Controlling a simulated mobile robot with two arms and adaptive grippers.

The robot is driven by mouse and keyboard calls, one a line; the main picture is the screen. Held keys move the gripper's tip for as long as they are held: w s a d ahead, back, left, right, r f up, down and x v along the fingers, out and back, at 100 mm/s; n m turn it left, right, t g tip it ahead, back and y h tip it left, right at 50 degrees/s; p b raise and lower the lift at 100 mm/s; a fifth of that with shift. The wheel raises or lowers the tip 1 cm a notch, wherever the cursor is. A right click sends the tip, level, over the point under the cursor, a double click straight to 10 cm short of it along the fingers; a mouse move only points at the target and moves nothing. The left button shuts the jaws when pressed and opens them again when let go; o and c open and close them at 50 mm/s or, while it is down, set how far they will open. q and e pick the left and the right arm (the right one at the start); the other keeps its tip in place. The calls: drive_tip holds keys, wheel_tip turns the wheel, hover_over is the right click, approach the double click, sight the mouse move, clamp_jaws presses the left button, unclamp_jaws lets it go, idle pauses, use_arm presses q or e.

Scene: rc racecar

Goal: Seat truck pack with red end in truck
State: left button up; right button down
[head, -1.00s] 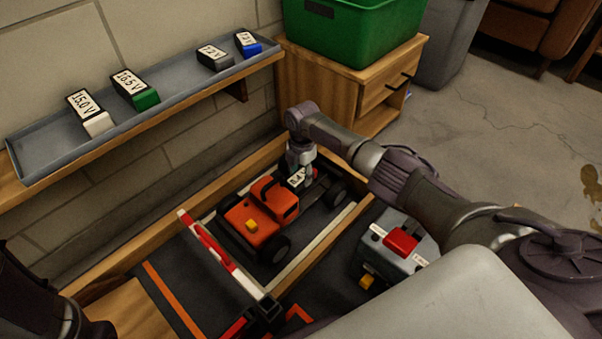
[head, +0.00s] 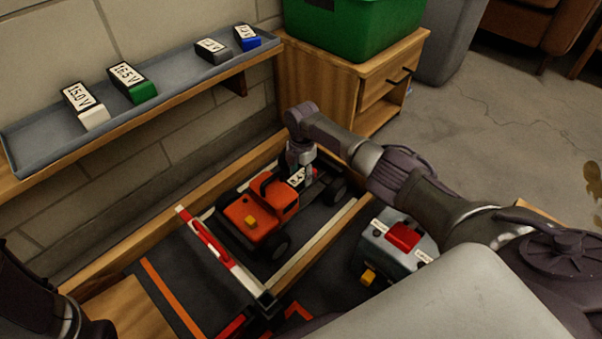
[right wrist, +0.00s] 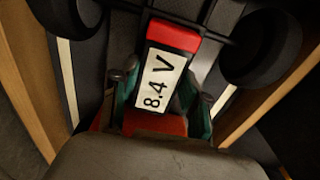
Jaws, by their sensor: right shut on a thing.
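The orange truck (head: 245,217) sits in the wooden-edged bay. My right gripper (head: 303,173) is over the truck's rear bed, behind the cab. It is shut on the pack with red end (right wrist: 160,82), labelled 8.4 V; a sliver of its label shows in the head view (head: 296,178). In the right wrist view the gripper's teal-padded fingers (right wrist: 160,100) grip the pack's sides, and the red end points away from the wrist. The pack lies between the rear wheels, over the dark bed. I cannot tell whether it touches the bed floor. My left gripper is out of view.
A grey shelf tray (head: 40,150) holds several other packs with white, green, grey and blue ends. A red-and-white barrier (head: 215,250) crosses the bay at the truck's front. A grey box with a red top (head: 400,245) stands right of the bay. A green bin sits on a wooden cabinet (head: 345,80).

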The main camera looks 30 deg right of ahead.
sight(302, 175)
drive_tip(key=shift+f, duration=0.3)
drive_tip(key=shift+c, duration=2.4)
unclamp_jaws()
wheel_tip(302, 175, up, 12)
drive_tip(key=shift+d, duration=0.15)
